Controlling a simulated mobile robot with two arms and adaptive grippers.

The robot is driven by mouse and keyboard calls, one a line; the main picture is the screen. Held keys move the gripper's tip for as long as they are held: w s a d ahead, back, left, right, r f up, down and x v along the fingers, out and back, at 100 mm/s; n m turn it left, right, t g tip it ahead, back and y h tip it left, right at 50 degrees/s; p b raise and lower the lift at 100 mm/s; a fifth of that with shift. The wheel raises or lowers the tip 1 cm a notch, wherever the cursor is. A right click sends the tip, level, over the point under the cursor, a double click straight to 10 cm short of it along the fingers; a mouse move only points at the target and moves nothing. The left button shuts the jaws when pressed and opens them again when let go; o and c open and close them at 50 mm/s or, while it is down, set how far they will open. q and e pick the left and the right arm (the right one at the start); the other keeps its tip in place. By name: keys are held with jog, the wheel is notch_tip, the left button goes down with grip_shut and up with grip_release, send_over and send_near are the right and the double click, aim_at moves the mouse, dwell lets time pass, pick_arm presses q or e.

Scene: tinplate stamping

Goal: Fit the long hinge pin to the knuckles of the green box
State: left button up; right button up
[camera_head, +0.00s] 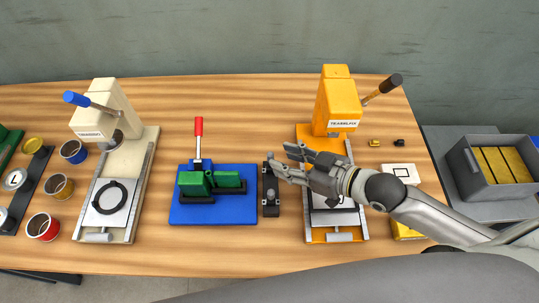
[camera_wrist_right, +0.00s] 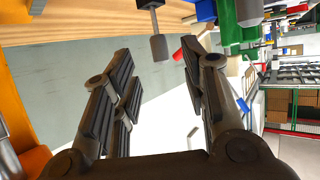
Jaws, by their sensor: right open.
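The green box (camera_head: 195,184) sits in the blue fixture (camera_head: 213,217) with the red-handled lever; its knuckles are too small to make out. It also shows green in the right wrist view (camera_wrist_right: 249,12). A narrow black holder (camera_head: 271,207) stands just right of the fixture. In the right wrist view a thin upright rod with a thicker grey end (camera_wrist_right: 158,47) rises from a dark block; it looks like a hinge pin, but I cannot tell whether it is the long one. My right gripper (camera_head: 284,161) is open and empty near the holder's far end. My left gripper is not in view.
A cream press (camera_head: 144,178) stands left and an orange press (camera_head: 340,105) stands under my right arm. Several cans (camera_head: 43,227) and a black rack are at far left. A grey bin (camera_head: 463,170) is right. Bare wood lies in front of the fixture.

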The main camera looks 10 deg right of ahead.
aim_at(270, 153)
jog(key=x, duration=0.1)
jog(key=p+x, duration=0.1)
jog(key=x, duration=0.2)
jog(key=shift+w+a+r+p, duration=0.1)
jog(key=shift+w+a+p, duration=0.2)
jog(key=shift+p, duration=0.1)
jog(key=shift+w+a, duration=0.2)
jog(key=shift+a, duration=0.05)
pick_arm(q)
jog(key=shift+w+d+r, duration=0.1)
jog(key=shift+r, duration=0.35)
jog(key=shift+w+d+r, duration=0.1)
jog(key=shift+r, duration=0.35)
pick_arm(e)
jog(key=shift+f, duration=0.25)
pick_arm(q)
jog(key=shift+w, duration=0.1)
pick_arm(e)
jog(key=c, duration=0.9)
